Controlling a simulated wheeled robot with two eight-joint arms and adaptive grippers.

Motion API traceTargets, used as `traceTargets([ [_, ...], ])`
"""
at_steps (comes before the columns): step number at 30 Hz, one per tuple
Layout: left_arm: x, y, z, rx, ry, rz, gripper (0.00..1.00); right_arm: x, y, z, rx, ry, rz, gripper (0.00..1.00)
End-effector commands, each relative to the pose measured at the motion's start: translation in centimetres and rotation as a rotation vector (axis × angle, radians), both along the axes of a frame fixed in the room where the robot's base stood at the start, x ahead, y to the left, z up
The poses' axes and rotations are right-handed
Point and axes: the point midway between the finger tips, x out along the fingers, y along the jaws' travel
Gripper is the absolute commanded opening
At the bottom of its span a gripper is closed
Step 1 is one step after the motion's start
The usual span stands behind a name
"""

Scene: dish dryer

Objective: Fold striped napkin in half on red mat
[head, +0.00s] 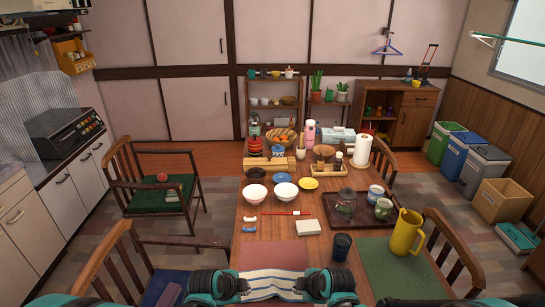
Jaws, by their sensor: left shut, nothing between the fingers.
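The striped napkin (270,282), white with dark blue stripes, lies over the near part of the red mat (272,254) at the table's front edge. My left gripper (238,287) is at the napkin's left side, shut with nothing held. My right gripper (308,288) is at the napkin's right side. Its fingers are hard to make out, so I cannot tell whether it is open or holds the napkin's edge.
A dark cup (342,247) stands right of the red mat. A green mat (395,265) with a yellow pitcher (405,232) lies further right. A white box (308,228), a red pen (287,213) and several bowls sit beyond. A dark tray (335,222) holds a teapot.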

Motion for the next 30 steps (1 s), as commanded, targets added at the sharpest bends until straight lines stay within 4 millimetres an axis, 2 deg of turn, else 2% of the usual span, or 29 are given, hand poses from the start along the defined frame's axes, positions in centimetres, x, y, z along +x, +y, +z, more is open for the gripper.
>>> traceTargets([
  [7,0.0,0.3,0.0,0.000,0.000,-0.002,0.00,0.0,-0.3,0.0,0.000,0.000,0.001,0.00],
  [10,0.0,0.2,-0.8,0.000,0.000,-0.002,0.00,0.0,-0.3,-0.8,0.000,0.000,0.001,0.00],
  [17,0.0,0.2,-0.6,0.000,-0.001,-0.002,0.00,0.0,-0.3,-0.5,0.000,0.000,0.001,0.00],
  [30,0.0,0.2,-1.3,0.000,-0.001,-0.002,0.00,0.0,-0.3,0.0,0.000,0.000,0.001,0.00],
])
